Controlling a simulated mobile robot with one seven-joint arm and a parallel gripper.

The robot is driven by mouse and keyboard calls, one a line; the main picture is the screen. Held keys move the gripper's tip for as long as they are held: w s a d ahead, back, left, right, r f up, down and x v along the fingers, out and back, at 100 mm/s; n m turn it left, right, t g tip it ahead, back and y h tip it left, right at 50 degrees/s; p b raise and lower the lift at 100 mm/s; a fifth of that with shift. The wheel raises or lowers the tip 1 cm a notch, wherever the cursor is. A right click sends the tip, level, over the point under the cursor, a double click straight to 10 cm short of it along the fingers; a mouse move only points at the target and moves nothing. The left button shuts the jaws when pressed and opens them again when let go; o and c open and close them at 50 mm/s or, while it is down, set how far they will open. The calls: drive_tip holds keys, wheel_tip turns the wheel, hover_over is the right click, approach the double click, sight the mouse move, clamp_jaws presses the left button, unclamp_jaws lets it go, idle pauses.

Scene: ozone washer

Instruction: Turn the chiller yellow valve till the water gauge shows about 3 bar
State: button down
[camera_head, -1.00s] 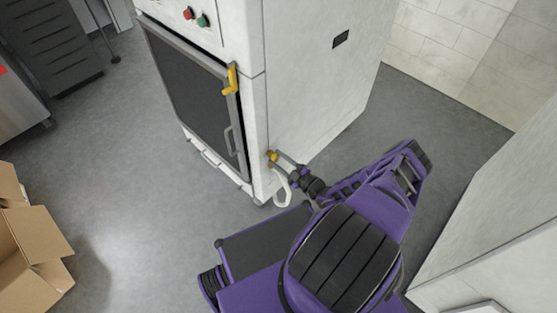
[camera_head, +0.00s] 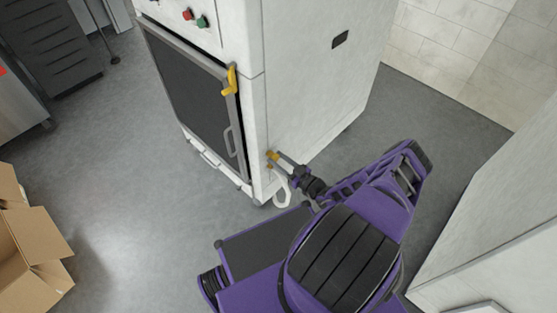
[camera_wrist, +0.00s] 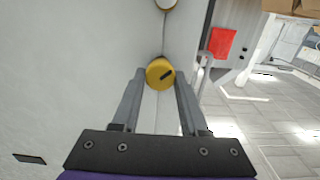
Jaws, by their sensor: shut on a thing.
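The yellow valve (camera_wrist: 160,74) is a round knob with a dark mark on its face, low on the side of the white cabinet, the chiller (camera_head: 310,85). In the head view the valve (camera_head: 271,155) is small, at the cabinet's lower front corner. My gripper (camera_wrist: 160,80) has its two fingers on either side of the knob and is shut on it. In the head view my gripper (camera_head: 280,162) reaches the valve from the right. A round gauge-like edge (camera_wrist: 166,3) is cut off at the top of the wrist view, and its reading cannot be seen.
A white pipe (camera_head: 283,190) curves below the valve. A yellow door handle (camera_head: 230,81) sits higher on the cabinet front. Open cardboard boxes (camera_head: 32,235) stand at the left. A white wall-like unit (camera_head: 500,225) stands at the right. The floor in front is clear.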

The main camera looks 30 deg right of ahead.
drive_tip(key=shift+w+r, duration=0.1)
idle(0.5)
drive_tip(key=shift+c, duration=2.1)
unclamp_jaws()
wheel_tip(320, 180, up, 10)
drive_tip(key=shift+f+p, duration=0.1)
drive_tip(key=shift+p, duration=1.05)
